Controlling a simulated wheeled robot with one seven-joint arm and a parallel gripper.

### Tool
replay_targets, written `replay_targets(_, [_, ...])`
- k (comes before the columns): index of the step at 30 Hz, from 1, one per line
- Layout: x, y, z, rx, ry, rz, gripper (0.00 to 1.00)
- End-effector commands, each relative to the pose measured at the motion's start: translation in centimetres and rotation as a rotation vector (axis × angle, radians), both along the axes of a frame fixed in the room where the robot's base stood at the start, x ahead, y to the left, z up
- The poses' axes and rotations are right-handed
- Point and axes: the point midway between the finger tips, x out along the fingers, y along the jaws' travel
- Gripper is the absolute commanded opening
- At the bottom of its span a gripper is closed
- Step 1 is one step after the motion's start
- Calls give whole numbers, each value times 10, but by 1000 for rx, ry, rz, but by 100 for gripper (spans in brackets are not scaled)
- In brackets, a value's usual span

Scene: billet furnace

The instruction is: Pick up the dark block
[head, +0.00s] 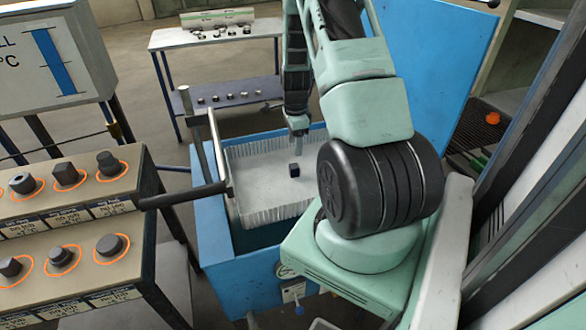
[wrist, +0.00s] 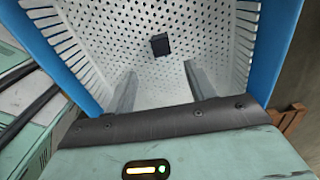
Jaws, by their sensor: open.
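The dark block (head: 294,170) is a small dark cube on the pale floor of a basket (head: 262,212) set in a blue tank. In the wrist view the block (wrist: 160,44) lies on the white perforated floor, beyond my fingertips and roughly in line with the gap between them. My gripper (head: 298,131) reaches down over the basket, just behind the block in the head view. In the wrist view its two grey fingers (wrist: 162,77) stand apart with nothing between them. The block and the fingers appear apart; the exact height is hard to tell.
The basket has slotted white walls (wrist: 80,48) and blue tank sides (wrist: 281,45) around my gripper. A handle bar (head: 190,194) crosses at left. A blue lid (head: 440,70) stands open at right. A stepped rack of dark pieces (head: 68,210) is at left, and a table (head: 215,37) stands behind.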

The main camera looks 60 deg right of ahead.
Motion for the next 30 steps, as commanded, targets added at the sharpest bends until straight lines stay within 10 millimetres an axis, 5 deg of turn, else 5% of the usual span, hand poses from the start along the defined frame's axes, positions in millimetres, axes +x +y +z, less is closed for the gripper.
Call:
replay_targets(6, [-1,1,-37,3,2,0,55])
replay_targets(30, [4,0,-104,0,-1,0,55])
